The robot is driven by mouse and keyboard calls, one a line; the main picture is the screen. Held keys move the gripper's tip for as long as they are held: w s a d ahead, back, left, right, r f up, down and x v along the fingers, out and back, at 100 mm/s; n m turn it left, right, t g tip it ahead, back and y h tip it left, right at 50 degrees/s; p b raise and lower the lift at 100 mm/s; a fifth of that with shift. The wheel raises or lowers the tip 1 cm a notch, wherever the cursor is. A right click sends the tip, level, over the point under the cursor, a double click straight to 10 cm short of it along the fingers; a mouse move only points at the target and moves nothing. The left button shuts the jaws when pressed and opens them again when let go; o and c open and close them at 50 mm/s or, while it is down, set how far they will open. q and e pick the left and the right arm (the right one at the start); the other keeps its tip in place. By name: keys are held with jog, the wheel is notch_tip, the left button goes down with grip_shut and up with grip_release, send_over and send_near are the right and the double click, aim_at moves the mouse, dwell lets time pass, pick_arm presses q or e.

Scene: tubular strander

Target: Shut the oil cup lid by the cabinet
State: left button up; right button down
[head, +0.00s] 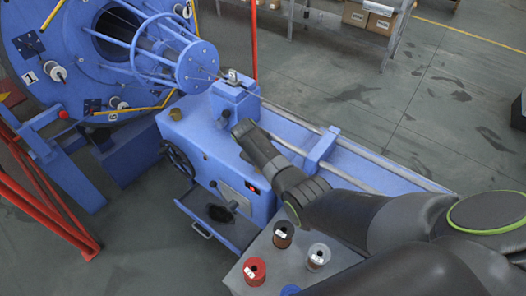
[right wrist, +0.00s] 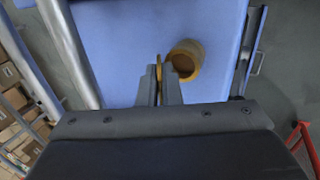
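The oil cup (right wrist: 186,60) is a small round brass cup on the blue machine top in the right wrist view, its dark mouth uncovered. Its lid (right wrist: 158,72) stands upright beside it, seen edge-on as a thin yellow strip. My right gripper (right wrist: 165,82) has its fingers close together, with the tips at the lid, just left of the cup. I cannot tell whether they touch the lid. In the head view my right gripper (head: 238,127) is over the blue cabinet top, and I cannot make out this cup there. My left gripper is not in view.
The blue cabinet (head: 200,135) has a brass fitting (head: 175,114), a handwheel (head: 178,160) and an open drawer (head: 207,220). A rail (head: 290,146) runs along the machine bed. Several spools, including a red one (head: 254,270), stand on a grey surface in front.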

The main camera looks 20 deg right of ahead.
dwell(0.3)
jog(key=c, duration=1.6)
grip_release()
jog(key=shift+a+r, duration=0.1)
jog(key=v, duration=1.7)
jog(key=shift+s+a+b, duration=0.15)
jog(key=shift+a+b, duration=0.05)
jog(key=shift+b, duration=0.2)
